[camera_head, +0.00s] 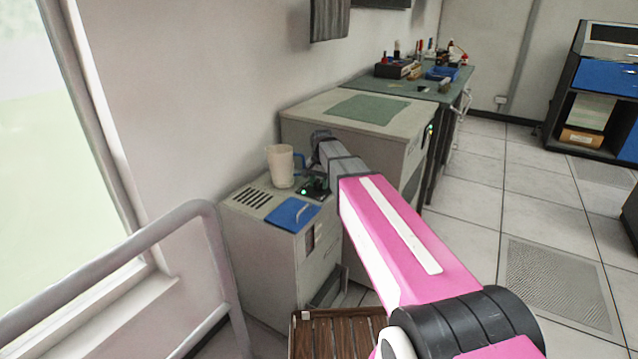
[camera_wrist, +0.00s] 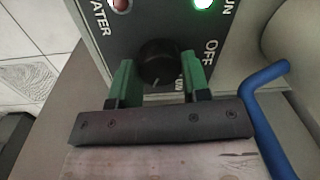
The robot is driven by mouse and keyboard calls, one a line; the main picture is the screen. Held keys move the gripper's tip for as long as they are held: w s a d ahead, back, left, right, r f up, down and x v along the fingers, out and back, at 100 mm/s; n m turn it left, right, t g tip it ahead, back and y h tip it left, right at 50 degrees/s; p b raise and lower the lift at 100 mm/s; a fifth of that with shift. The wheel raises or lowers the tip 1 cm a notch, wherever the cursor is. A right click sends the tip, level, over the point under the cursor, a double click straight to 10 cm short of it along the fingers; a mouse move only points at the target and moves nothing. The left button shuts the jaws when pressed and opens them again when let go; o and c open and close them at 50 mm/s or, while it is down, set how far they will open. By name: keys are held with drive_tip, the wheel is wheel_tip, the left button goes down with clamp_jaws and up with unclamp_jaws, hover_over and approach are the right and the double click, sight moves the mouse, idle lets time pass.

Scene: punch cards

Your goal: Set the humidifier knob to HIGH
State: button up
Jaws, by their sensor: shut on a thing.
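The humidifier (camera_head: 262,224) is a beige-grey cabinet left of centre in the head view, with a dark control panel on its top. The wrist view shows this panel (camera_wrist: 168,18) close up, with a black round knob (camera_wrist: 158,60) in the middle. The letters OFF are readable right of the knob, and part of another label shows below it. The word HIGH is not readable. My gripper (camera_wrist: 158,72) has its green fingers on both sides of the knob and is shut on it. In the head view my gripper (camera_head: 316,186) is at the panel, mostly hidden by my arm.
A beige mug (camera_head: 281,166) and a blue pad (camera_head: 292,214) are on the humidifier top. A blue handle (camera_wrist: 262,85) curves close beside my gripper. A green lamp (camera_wrist: 203,4) glows beside RUN. A larger beige cabinet (camera_head: 385,150) stands behind. A metal railing (camera_head: 110,262) is at left.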

sight(321, 184)
drive_tip(key=shift+m, duration=0.6)
drive_tip(key=o, duration=0.9)
drive_tip(key=r, duration=1)
drive_tip(key=shift+s+d+r, duration=0.2)
drive_tip(key=shift+d+r, duration=0.05)
drive_tip(key=shift+r, duration=0.15)
